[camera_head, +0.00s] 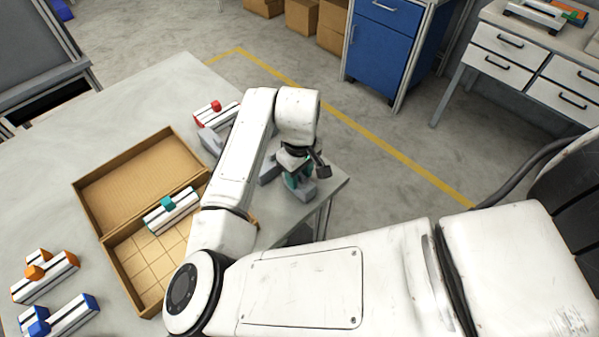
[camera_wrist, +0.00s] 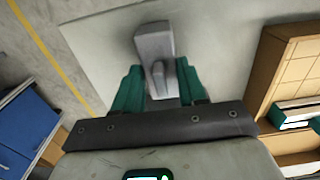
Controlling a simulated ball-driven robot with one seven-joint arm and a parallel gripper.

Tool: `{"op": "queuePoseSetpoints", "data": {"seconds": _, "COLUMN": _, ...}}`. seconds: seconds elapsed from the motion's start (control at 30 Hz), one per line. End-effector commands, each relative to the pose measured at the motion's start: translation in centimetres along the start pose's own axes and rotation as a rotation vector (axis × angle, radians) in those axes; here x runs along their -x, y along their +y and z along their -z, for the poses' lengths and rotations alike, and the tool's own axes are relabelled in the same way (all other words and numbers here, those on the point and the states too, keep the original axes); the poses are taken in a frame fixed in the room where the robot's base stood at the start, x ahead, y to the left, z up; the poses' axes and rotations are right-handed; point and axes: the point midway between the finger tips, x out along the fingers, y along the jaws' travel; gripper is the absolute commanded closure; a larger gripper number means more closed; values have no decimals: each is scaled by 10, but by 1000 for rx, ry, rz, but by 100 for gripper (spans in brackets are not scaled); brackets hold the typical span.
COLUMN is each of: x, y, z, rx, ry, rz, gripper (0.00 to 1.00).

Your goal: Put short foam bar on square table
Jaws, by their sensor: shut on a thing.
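My gripper (camera_head: 297,180), with teal fingers, is low at the right corner of the grey table (camera_head: 140,105). In the wrist view, my gripper (camera_wrist: 160,90) is shut on a grey bar (camera_wrist: 154,43) with a raised rounded part, apparently the short foam bar. The fingers hide part of it. In the head view, a grey end (camera_head: 304,194) shows below the fingers. Whether the bar touches the table is unclear. I cannot tell which surface is the square table.
An open cardboard box (camera_head: 89,208) holds a white bar with a teal knob (camera_head: 167,204). Bars with red (camera_head: 216,107), orange (camera_head: 34,272) and blue (camera_head: 40,326) parts lie around it. A blue cabinet (camera_head: 377,52) and a drawer bench (camera_head: 496,42) stand beyond the open floor.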

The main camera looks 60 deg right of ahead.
Motion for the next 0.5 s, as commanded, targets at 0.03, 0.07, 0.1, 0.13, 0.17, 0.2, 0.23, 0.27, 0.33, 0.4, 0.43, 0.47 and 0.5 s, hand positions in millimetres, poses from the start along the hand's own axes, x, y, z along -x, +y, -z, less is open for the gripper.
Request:
{"op": "queuePoseSetpoints", "data": {"seconds": 0.03, "x": 0, "y": 0, "z": 0, "rx": 0, "ry": 0, "rz": 0, "gripper": 87}}
{"op": "queuePoseSetpoints", "data": {"seconds": 0.07, "x": 0, "y": 0, "z": 0, "rx": 0, "ry": 0, "rz": 0, "gripper": 87}}
{"op": "queuePoseSetpoints", "data": {"seconds": 0.1, "x": 0, "y": 0, "z": 0, "rx": 0, "ry": 0, "rz": 0, "gripper": 87}}
{"op": "queuePoseSetpoints", "data": {"seconds": 0.13, "x": 0, "y": 0, "z": 0, "rx": 0, "ry": 0, "rz": 0, "gripper": 87}}
{"op": "queuePoseSetpoints", "data": {"seconds": 0.17, "x": -1, "y": 0, "z": 0, "rx": 0, "ry": 0, "rz": -1, "gripper": 87}}
{"op": "queuePoseSetpoints", "data": {"seconds": 0.2, "x": -2, "y": 0, "z": 0, "rx": 1, "ry": 0, "rz": -1, "gripper": 87}}
{"op": "queuePoseSetpoints", "data": {"seconds": 0.23, "x": -3, "y": 0, "z": 0, "rx": 1, "ry": 0, "rz": -1, "gripper": 87}}
{"op": "queuePoseSetpoints", "data": {"seconds": 0.27, "x": -3, "y": 0, "z": 0, "rx": 1, "ry": 0, "rz": -1, "gripper": 58}}
{"op": "queuePoseSetpoints", "data": {"seconds": 0.33, "x": -2, "y": 0, "z": 0, "rx": 0, "ry": 0, "rz": 0, "gripper": 51}}
{"op": "queuePoseSetpoints", "data": {"seconds": 0.4, "x": -2, "y": 0, "z": 0, "rx": 0, "ry": 0, "rz": 0, "gripper": 44}}
{"op": "queuePoseSetpoints", "data": {"seconds": 0.43, "x": -2, "y": 0, "z": 0, "rx": 0, "ry": 0, "rz": 0, "gripper": 42}}
{"op": "queuePoseSetpoints", "data": {"seconds": 0.47, "x": -2, "y": 0, "z": 0, "rx": 0, "ry": 0, "rz": 0, "gripper": 39}}
{"op": "queuePoseSetpoints", "data": {"seconds": 0.5, "x": -2, "y": 0, "z": 0, "rx": 0, "ry": 0, "rz": 0, "gripper": 35}}
